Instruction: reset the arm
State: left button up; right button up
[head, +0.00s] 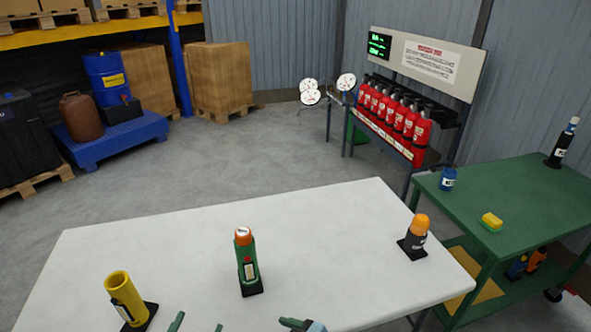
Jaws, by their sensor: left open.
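My left gripper (197,325) shows only as two teal fingertips at the bottom edge of the head view. They are apart with nothing between them, in front of the white table (330,240). Another teal and grey piece of mine (303,325) shows at the bottom edge, to the right. It looks like part of my right gripper, but its jaws cannot be made out. The rest of both arms is out of view.
On the table stand a yellow cylinder (119,294), a green orange-topped device (246,263) and a dark orange-domed device (415,238). A green cart (520,205) is at right, with a blue can (448,178) and yellow block (491,222). Red extinguishers (410,122) line a rack behind.

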pick_arm(q)
jog(key=s+a+f+n+g, duration=0.55)
jog(key=s+f+n, duration=0.45)
jog(key=n, duration=0.7)
jog(key=s+a+f+n+g, duration=0.4)
jog(key=s+a+f+n, duration=0.45)
jog(key=n, duration=0.85)
jog(key=d+f+n, duration=0.1)
jog(key=d+n, duration=0.4)
jog(key=d, duration=0.7)
jog(key=shift+s+d+f+t, duration=0.15)
jog(key=shift+s+d+t, duration=0.25)
jog(key=shift+s+t, duration=0.05)
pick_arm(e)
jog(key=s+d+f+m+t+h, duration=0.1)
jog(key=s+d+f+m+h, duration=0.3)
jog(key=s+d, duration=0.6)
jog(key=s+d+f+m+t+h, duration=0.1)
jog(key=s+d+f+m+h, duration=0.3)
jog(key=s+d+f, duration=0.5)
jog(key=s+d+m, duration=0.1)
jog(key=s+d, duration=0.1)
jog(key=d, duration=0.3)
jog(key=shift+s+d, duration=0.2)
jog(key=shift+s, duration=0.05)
